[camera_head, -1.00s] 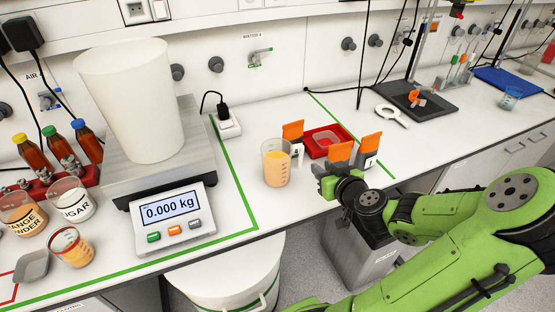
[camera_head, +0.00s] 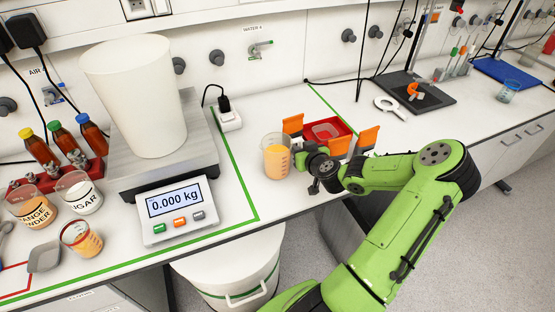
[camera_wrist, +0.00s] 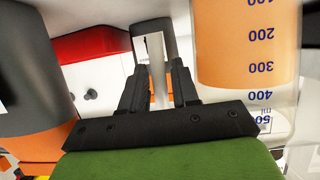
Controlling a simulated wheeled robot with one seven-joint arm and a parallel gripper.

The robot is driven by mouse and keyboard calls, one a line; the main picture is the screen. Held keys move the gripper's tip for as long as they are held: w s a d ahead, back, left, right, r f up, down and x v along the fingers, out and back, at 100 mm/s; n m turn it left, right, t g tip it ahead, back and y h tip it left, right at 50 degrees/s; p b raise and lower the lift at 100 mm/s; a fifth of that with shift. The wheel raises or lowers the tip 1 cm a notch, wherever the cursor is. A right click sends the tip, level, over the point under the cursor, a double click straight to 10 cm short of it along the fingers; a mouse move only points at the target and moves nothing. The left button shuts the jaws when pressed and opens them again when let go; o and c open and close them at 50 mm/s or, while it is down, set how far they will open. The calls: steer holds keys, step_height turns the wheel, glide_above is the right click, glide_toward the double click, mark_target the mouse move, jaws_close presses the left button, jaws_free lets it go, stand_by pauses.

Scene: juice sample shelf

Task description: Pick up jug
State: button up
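The jug (camera_head: 275,160) is a clear measuring jug with orange liquid, upright on the white bench right of the scale. In the wrist view its side (camera_wrist: 245,45) with blue volume marks fills the upper right. My gripper (camera_head: 305,156) is beside the jug's right side, at handle height. In the wrist view my gripper (camera_wrist: 159,84) has its two dark fingers apart, one on each side of the pale upright handle (camera_wrist: 156,60). A narrow gap shows between the handle and the right finger. In the head view my gripper and arm hide the handle.
A red tray (camera_head: 333,128) and orange-topped items (camera_head: 293,124) (camera_head: 366,140) stand close behind and right of my gripper. A scale (camera_head: 172,205) reading 0.000 kg bears a large white bucket (camera_head: 135,95) at left. A white bin (camera_head: 235,275) is below the bench edge.

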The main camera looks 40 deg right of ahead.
mark_target(303, 140)
jaws_close()
steer(key=shift+r, duration=0.1)
steer(key=shift+r, duration=0.6)
step_height(303, 140, up, 2)
steer(key=shift+r+p, duration=0.15)
steer(key=shift+p, duration=0.2)
steer(key=s+a+b, duration=0.3)
steer(key=s+b, duration=0.4)
steer(key=s, duration=0.1)
steer(key=s+a+b, duration=0.3)
steer(key=s+b, duration=0.4)
steer(key=s, duration=0.1)
steer(key=shift+s+a, duration=0.25)
steer(key=shift+s, duration=0.15)
